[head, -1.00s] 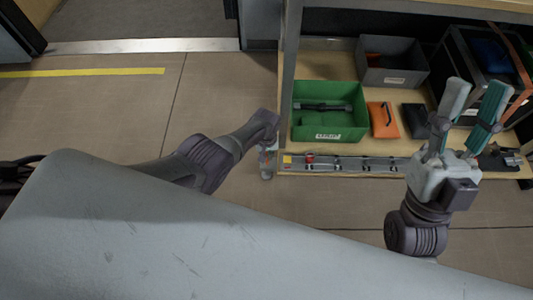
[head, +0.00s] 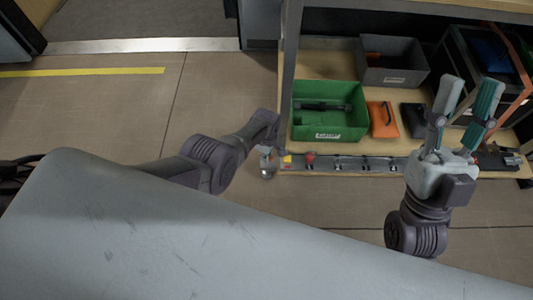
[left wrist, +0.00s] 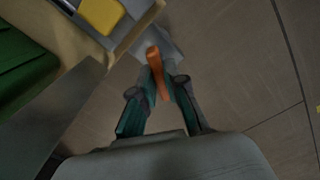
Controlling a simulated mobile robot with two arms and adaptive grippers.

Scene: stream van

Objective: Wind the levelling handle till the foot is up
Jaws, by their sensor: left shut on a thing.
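In the left wrist view an orange handle (left wrist: 154,66) stands between the fingers of my left gripper (left wrist: 158,86), which is shut on it. In the head view my left arm hides most of this gripper at the shelf's front left corner. A small greyish metal part (head: 267,166) shows there; I cannot tell whether it is the foot. My right gripper (head: 465,104) is open and empty, raised in front of the shelf's right side.
The wooden shelf (head: 330,51) holds a green crate (head: 329,132), a grey bin (head: 393,77), an orange case (head: 382,119) and a dark case (head: 414,120). A grey rail with a red knob (head: 310,157) runs along its front. Floor left of the shelf is clear.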

